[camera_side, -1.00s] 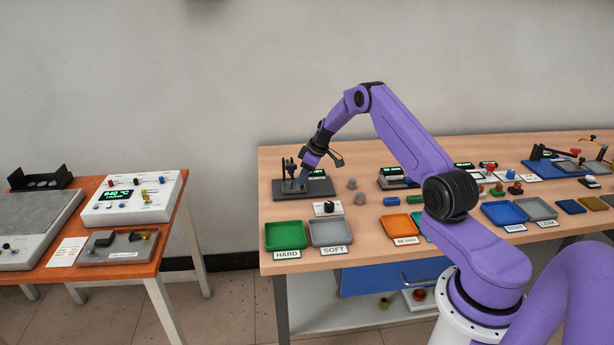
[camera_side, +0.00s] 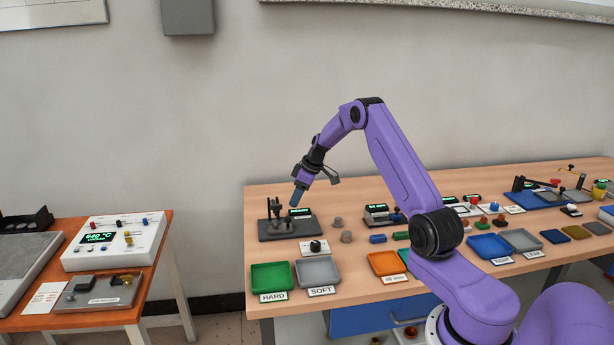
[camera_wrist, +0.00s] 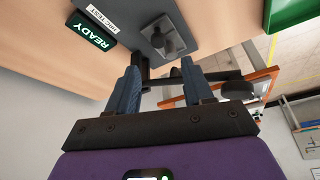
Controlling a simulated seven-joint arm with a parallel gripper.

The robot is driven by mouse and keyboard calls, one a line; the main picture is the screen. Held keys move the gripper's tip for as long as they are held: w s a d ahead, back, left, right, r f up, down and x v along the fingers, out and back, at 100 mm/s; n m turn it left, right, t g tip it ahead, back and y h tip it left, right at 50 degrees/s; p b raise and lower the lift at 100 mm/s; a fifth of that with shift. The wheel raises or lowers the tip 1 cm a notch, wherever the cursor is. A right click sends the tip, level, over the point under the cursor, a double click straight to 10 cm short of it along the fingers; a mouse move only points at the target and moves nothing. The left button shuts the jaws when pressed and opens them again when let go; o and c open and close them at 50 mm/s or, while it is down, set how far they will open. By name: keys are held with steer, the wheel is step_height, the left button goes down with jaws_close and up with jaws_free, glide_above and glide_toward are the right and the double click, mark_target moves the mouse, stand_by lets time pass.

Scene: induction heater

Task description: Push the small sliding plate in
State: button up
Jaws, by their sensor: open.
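A dark tester (camera_side: 268,233) with a small post and a green READY display (camera_side: 299,212) stands at the back left of the wooden bench. In the wrist view, its READY display (camera_wrist: 89,35) and an HRC TEST label show. A small grey square plate (camera_wrist: 178,45) with a dark round part lies on its base; it may be the sliding plate, but I cannot tell how far in it sits. My gripper (camera_wrist: 160,82) is open, its two blue fingers apart with nothing held. In the side view, my gripper (camera_side: 297,198) points down above the tester, clear of its base.
A green tray (camera_side: 270,277) marked HARD and a grey tray (camera_side: 317,271) marked SOFT lie in front. A black knob box (camera_side: 314,247) and grey cylinders (camera_side: 346,237) stand near the tester. A white control box (camera_side: 113,240) showing 640 °C is on the orange table.

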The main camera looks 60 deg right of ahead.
steer(key=v, duration=0.8)
steer(key=shift+r, duration=0.3)
steer(key=shift+s, duration=0.1)
steer(key=s+a+r+n+g, duration=0.1)
steer(key=s+a+r, duration=0.15)
steer(key=a, duration=0.75)
steer(key=s+a+r+n+g, duration=0.1)
steer(key=s+a, duration=0.3)
steer(key=a, duration=0.6)
steer(key=s+a+r+n+g, duration=0.1)
steer(key=s+a, duration=0.2)
steer(key=a, duration=0.7)
steer(key=s+a+r+n+g, duration=0.1)
steer(key=s+a, duration=0.3)
steer(key=s, duration=0.3)
steer(key=s+a+n, duration=0.2)
steer(key=s+a, duration=0.1)
steer(key=s, duration=0.5)
steer(key=s+d+f+n+h, duration=0.1)
steer(key=s+d+n, duration=0.1)
steer(key=s, duration=1.3)
steer(key=shift+f, duration=0.3)
